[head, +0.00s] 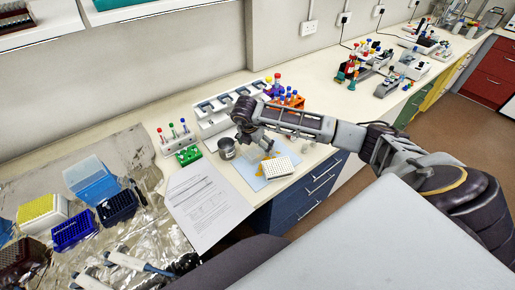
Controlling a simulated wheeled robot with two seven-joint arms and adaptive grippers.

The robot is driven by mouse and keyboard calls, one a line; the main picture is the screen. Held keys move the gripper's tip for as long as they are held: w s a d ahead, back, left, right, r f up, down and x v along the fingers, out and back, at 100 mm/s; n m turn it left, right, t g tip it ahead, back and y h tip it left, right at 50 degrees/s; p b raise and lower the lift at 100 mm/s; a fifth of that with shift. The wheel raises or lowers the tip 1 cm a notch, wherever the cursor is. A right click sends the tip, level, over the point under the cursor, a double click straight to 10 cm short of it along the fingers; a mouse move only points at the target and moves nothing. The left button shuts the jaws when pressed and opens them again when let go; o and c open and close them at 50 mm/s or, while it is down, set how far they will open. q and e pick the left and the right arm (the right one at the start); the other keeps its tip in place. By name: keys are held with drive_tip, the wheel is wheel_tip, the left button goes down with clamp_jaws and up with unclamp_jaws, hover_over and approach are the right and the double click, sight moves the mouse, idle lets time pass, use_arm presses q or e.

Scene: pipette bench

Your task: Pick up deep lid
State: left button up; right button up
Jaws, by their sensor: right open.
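My right arm reaches in from the right across the bench. Its gripper (256,141) points down, open, above the blue mat (246,176). A white well plate (278,167) lies on the mat, just below and to the right of the gripper. Small pale and yellowish shapes sit beside the plate, under the gripper. I cannot clearly tell which of these is the deep lid, as the gripper partly covers this area. My left gripper is not in view.
A grey metal beaker (227,148) stands close left of the gripper. A green rack (188,155), a white tube rack (174,137) and an orange rack (291,100) stand nearby. Printed paper (207,200) lies in front. Tip boxes (118,207) and pipettes occupy foil at left.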

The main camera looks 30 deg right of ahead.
drive_tip(key=shift+c, duration=0.4)
drive_tip(key=c, duration=0.6)
drive_tip(key=shift+o, duration=0.2)
drive_tip(key=shift+s, duration=0.1)
drive_tip(key=shift+r, duration=0.1)
wheel_tip(320, 180, up, 9)
drive_tip(key=shift+f+b, duration=0.1)
drive_tip(key=shift+b, duration=0.85)
drive_tip(key=shift+r, duration=0.5)
